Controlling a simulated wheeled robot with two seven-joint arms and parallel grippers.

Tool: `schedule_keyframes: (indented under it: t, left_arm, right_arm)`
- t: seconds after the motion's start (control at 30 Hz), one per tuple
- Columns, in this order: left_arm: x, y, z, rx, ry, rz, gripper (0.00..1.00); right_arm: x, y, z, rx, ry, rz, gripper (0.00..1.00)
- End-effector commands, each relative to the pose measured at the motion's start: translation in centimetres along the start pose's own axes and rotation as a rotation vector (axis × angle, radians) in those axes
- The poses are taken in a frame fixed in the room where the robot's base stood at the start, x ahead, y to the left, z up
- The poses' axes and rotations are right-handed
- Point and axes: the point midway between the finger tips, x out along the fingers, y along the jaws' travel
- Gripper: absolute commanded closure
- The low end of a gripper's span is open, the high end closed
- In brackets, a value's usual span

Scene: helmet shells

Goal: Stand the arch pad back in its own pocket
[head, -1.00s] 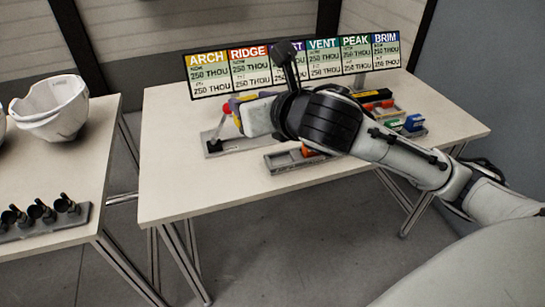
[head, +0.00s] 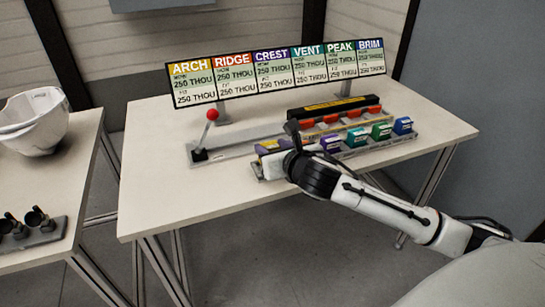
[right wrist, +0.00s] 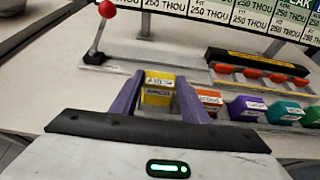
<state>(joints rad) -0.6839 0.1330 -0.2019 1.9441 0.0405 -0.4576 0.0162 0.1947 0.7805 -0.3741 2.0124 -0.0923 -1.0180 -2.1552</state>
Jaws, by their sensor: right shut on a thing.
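My right gripper (right wrist: 158,97) is shut on the yellow arch pad (right wrist: 157,92), which stands upright between its two purple fingers with its label facing the wrist camera. In the head view the right gripper (head: 268,150) is low at the left end of the pad rack (head: 375,153), and the pad is mostly hidden. The arch pad is in line with the other pads, left of the orange ridge pad (right wrist: 210,98). Its lower edge and its pocket are hidden, so I cannot tell whether it is seated. My left gripper is not in view.
Purple (head: 331,143), teal (head: 357,137), green (head: 381,131) and blue (head: 402,125) pads stand along the rack. Behind are a black-and-yellow bar with orange parts (head: 333,107), a red-knobbed lever (head: 211,115) and the sign board (head: 275,72). The table's left front is clear.

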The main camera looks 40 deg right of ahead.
Motion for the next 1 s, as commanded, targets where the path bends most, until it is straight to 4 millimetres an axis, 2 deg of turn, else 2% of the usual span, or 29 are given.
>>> schedule_keyframes:
  t: [0.03,0.13,0.5,0.53,0.63,1.0]
  left_arm:
    - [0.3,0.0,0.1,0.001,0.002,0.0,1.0]
    - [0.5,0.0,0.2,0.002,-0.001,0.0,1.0]
    - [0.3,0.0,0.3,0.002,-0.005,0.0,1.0]
    - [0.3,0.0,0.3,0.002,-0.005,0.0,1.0]
    - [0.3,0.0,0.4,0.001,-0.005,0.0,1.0]
    - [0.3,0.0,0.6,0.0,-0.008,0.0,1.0]
  right_arm:
    - [0.4,0.0,-1.1,0.002,0.004,0.0,0.8]
    - [0.8,0.0,-2.1,0.001,0.002,-0.001,0.8]
    - [1.0,0.0,-2.4,-0.001,0.001,0.0,0.8]
    - [1.0,0.0,-2.4,-0.001,0.001,0.001,0.57]
    - [1.0,0.0,-2.4,0.0,0.001,0.001,0.4]
    - [0.8,0.0,-1.9,0.002,0.0,0.0,0.4]
